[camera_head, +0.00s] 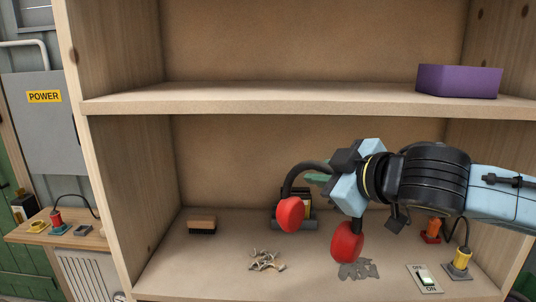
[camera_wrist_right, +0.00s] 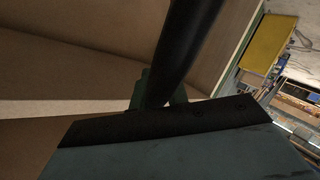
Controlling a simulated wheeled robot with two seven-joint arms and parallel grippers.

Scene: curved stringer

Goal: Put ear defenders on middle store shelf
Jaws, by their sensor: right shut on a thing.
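The ear defenders (camera_head: 291,214) have red cups and a black headband. My right gripper (camera_head: 335,178) is shut on the headband and holds them in the air in front of the lower compartment, with the cups hanging below. In the right wrist view the black headband (camera_wrist_right: 190,45) runs up from the green fingers (camera_wrist_right: 150,90). The wooden shelf board (camera_head: 270,98) crosses the head view above my right gripper. My left gripper is not in view.
A purple box (camera_head: 458,81) stands on the board's right end; its left is clear. Below are a brush (camera_head: 202,224), small metal pieces (camera_head: 266,261), grey pieces (camera_head: 358,270) and a switch (camera_head: 425,279). Wooden side walls bound the unit. A power box (camera_head: 42,120) hangs outside, left.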

